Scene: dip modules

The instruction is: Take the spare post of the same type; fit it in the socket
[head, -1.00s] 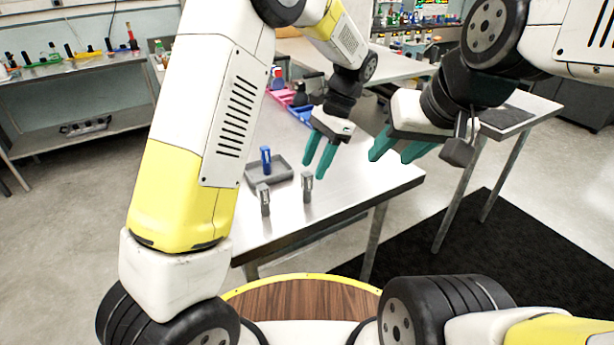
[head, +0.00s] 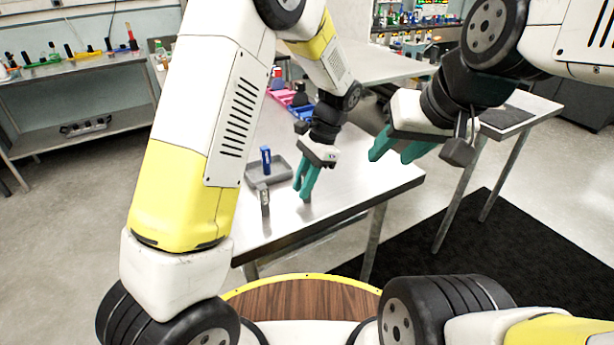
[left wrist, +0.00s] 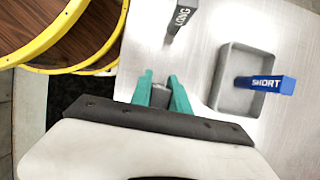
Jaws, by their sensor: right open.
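A blue post labelled SHORT (left wrist: 266,84) stands in a square grey tray (left wrist: 218,92); the blue post (head: 265,160) and tray (head: 283,178) also show in the head view. A grey post labelled LONG (left wrist: 177,20) stands on the table outside the tray. A second grey post (left wrist: 161,93) is between the teal fingers of my left gripper (head: 305,188), its lower end showing below them; its label is hidden. I cannot tell whether the fingers press on it. My right gripper (head: 400,152) is open and empty, above the table's right side. No socket is clearly identifiable.
Pink and blue bins (head: 290,100) with bottles stand farther back on the metal table (head: 370,185). The table's front edge is close to the grey posts. A side bench (head: 70,75) holds racks along the left wall.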

